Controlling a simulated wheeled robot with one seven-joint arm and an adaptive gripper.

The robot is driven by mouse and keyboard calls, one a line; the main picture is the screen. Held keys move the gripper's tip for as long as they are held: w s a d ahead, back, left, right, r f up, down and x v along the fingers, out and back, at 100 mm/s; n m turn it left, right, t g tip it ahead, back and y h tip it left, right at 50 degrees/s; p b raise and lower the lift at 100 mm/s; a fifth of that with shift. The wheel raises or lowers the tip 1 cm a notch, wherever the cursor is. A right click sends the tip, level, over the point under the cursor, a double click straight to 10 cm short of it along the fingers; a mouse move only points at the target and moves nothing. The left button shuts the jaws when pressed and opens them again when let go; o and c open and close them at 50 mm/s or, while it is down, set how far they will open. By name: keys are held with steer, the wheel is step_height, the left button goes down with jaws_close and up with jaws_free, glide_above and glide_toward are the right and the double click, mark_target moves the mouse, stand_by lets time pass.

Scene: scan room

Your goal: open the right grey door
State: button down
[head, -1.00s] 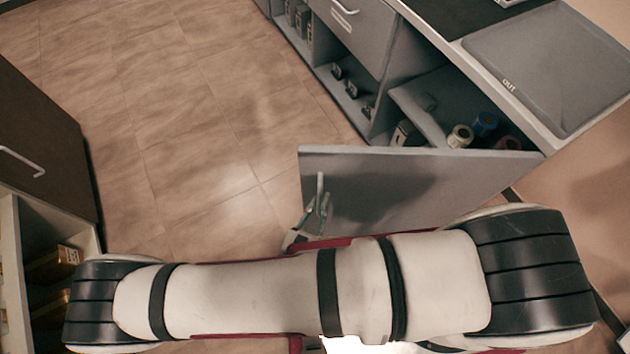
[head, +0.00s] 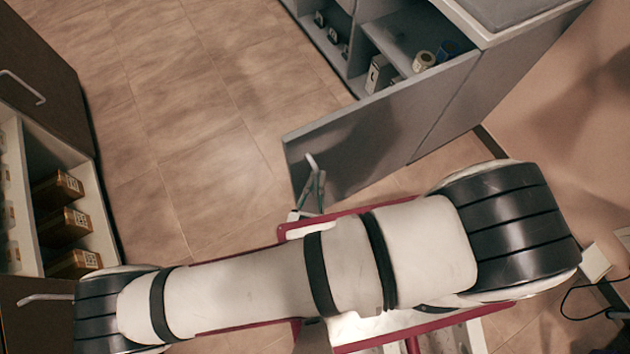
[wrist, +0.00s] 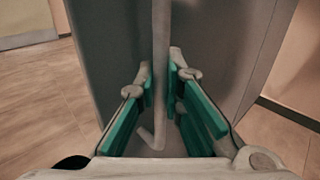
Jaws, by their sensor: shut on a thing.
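The grey door (head: 365,145) stands swung out from the grey cabinet, with the shelf space behind it showing. Its pale bar handle (head: 311,161) is near the free edge. My gripper (head: 318,183) is shut on this handle, partly hidden behind my arm. In the wrist view the handle (wrist: 160,45) runs upright between the green-padded fingers of my gripper (wrist: 160,80), with the grey door (wrist: 220,45) behind it.
Inside the cabinet are a white box (head: 379,74) and rolls (head: 424,61). At left stands a brown cabinet (head: 40,70) with open shelves of boxes (head: 65,222). Tiled floor (head: 190,110) is clear between them. A wall (head: 565,110) is at right.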

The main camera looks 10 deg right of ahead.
steer(key=shift+s+a, duration=0.1)
steer(key=shift+a, duration=0.05)
steer(key=c, duration=1.7)
jaws_free()
